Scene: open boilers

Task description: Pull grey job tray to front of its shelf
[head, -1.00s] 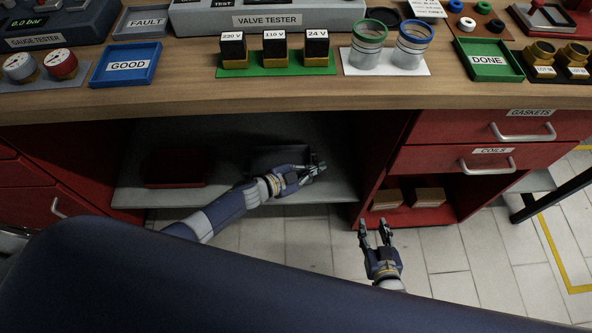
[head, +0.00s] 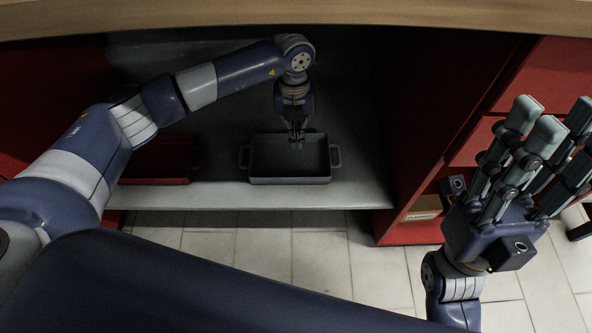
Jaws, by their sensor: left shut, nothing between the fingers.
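The grey job tray (head: 290,180) is a dark grey open box with a handle at each side. It sits on the shelf (head: 240,196) under the bench, with its near wall close to the shelf's front edge. My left gripper (head: 296,142) points down over the tray, with its fingertips at the tray's inside near the far wall. Its fingers are shut with nothing between them; whether they touch the tray I cannot tell. My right gripper (head: 552,125) is at the right, fingers spread and pointing up, open and empty, in front of the red cabinet.
A red tray (head: 160,162) sits on the same shelf to the left, partly hidden by my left arm. The red cabinet (head: 415,120) bounds the shelf at the right. The bench top edge (head: 200,20) is above. Tiled floor (head: 300,240) lies below.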

